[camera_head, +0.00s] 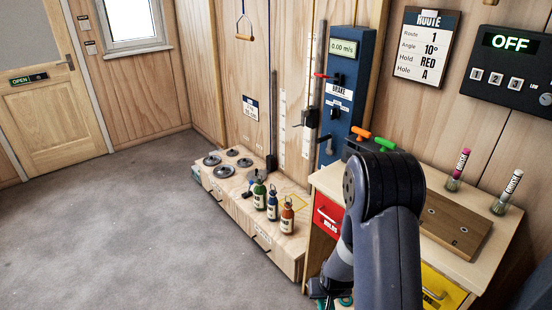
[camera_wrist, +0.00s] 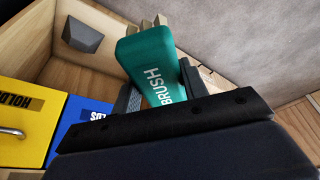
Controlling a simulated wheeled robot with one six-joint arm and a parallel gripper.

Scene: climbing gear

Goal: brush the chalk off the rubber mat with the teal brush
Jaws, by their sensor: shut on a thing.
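The teal brush (camera_wrist: 150,58), with BRUSH lettered on its handle, is between the two fingers of my gripper (camera_wrist: 160,88) in the wrist view. The gripper is shut on it. Pale blocky tips show beyond the brush's far end. In the head view my arm hides most of the gripper, and only a little teal (camera_head: 346,300) shows low beside it. I cannot make out the rubber mat or any chalk in either view.
A wooden cabinet top (camera_head: 330,181) holds a wooden board (camera_head: 455,228), a pink brush (camera_head: 461,163) and a white brush (camera_head: 512,182) in cups. A low bench (camera_head: 235,208) carries bottles and dark discs. The grey floor (camera_head: 120,225) is clear at left.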

